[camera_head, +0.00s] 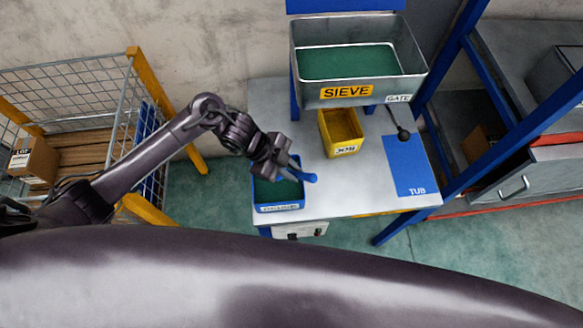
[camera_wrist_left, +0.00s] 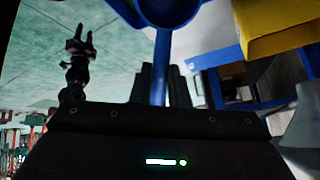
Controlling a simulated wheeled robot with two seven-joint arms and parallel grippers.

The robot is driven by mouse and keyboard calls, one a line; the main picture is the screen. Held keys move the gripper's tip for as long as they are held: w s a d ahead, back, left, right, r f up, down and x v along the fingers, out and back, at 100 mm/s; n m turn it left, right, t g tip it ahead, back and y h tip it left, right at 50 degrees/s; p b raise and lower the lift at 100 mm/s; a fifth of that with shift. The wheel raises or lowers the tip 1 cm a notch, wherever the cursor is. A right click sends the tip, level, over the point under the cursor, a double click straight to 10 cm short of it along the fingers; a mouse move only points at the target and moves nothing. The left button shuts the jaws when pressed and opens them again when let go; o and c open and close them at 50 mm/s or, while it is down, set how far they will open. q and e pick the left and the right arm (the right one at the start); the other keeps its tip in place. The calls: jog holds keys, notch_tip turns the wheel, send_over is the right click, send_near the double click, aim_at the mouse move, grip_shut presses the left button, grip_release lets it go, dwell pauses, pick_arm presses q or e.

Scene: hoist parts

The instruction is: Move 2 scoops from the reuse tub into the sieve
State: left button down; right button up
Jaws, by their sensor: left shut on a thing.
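My left gripper (camera_head: 288,172) is shut on a blue scoop (camera_head: 304,177), above the back of a blue tub (camera_head: 279,207). The tub holds green material and stands at the table's front left corner; its label is too small to read. In the left wrist view the scoop's handle (camera_wrist_left: 161,62) runs up from the gripper to its bowl at the top edge. I cannot tell whether the bowl holds anything. The grey metal sieve (camera_head: 350,92), with green inside, stands raised at the back. My right gripper (camera_wrist_left: 80,42) shows only in the left wrist view, fingers apart and empty.
A yellow bin (camera_head: 345,150) stands below the sieve; it also shows in the left wrist view (camera_wrist_left: 275,25). A gate lever (camera_head: 402,132) hangs at the sieve's right. A blue mat marked TUB (camera_head: 405,165) lies empty at right. Blue posts flank the table.

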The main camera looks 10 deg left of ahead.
aim_at(282, 178)
pick_arm(q)
notch_tip(282, 178, down, 8)
jog(key=b, duration=0.7)
jog(key=shift+f, duration=0.15)
jog(key=shift+w+a, duration=0.15)
jog(key=shift+a, duration=0.3)
notch_tip(282, 178, up, 9)
jog(key=p, duration=0.8)
jog(key=shift+p, duration=0.35)
